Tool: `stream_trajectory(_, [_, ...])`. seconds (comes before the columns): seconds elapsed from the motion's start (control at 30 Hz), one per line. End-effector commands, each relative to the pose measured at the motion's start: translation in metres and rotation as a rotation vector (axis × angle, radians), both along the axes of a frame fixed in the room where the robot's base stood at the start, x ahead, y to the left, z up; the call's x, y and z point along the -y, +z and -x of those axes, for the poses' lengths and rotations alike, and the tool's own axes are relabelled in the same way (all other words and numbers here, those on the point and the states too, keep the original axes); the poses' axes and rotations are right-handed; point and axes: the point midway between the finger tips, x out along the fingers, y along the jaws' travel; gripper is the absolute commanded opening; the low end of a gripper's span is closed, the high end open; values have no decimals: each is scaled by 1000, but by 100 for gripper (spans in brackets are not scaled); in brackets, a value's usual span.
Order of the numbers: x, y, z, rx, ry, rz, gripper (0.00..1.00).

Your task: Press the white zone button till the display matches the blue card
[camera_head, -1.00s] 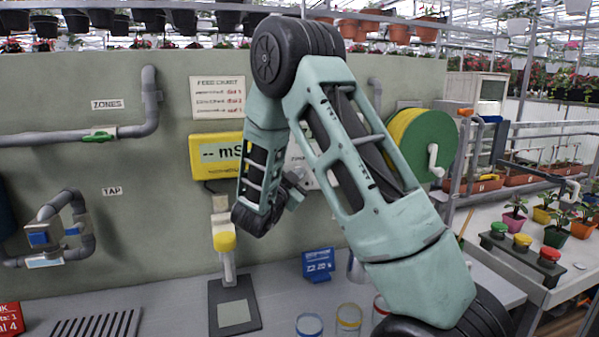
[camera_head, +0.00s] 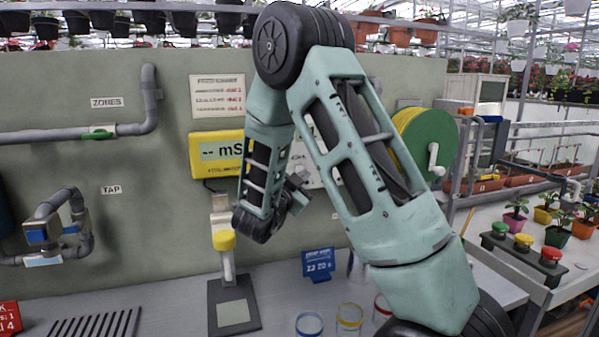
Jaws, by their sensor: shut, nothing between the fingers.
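The blue card (camera_head: 318,265) stands on the bench with white writing too small to read surely. A white panel (camera_head: 300,160) on the wall, with partly legible lettering, is mostly hidden behind my arm. I cannot make out the white button or the zone display there. My gripper (camera_head: 298,192) shows only in part beyond my wrist, in front of the wall by this panel's lower part. It is shut and holds nothing. Whether it touches the panel cannot be told.
A yellow meter (camera_head: 208,170) reading "-- mS" hangs left of my arm. A yellow-capped probe (camera_head: 223,240) stands below it. Blue, yellow and red-rimmed jars (camera_head: 309,325) stand at the bench front. A green hose reel (camera_head: 430,145) and coloured buttons (camera_head: 523,243) are at right.

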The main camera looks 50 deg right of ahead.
Motion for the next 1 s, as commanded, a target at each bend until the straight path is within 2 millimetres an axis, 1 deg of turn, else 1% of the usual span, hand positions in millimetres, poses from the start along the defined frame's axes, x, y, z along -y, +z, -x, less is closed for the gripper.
stream_trajectory(0.2, [-12, -1, 18, 2, 0, 1, 0])
stream_trajectory(0.4, [-18, -1, 29, 1, 1, 0, 0])
stream_trajectory(1.0, [-18, 0, 30, 1, 0, 1, 0])
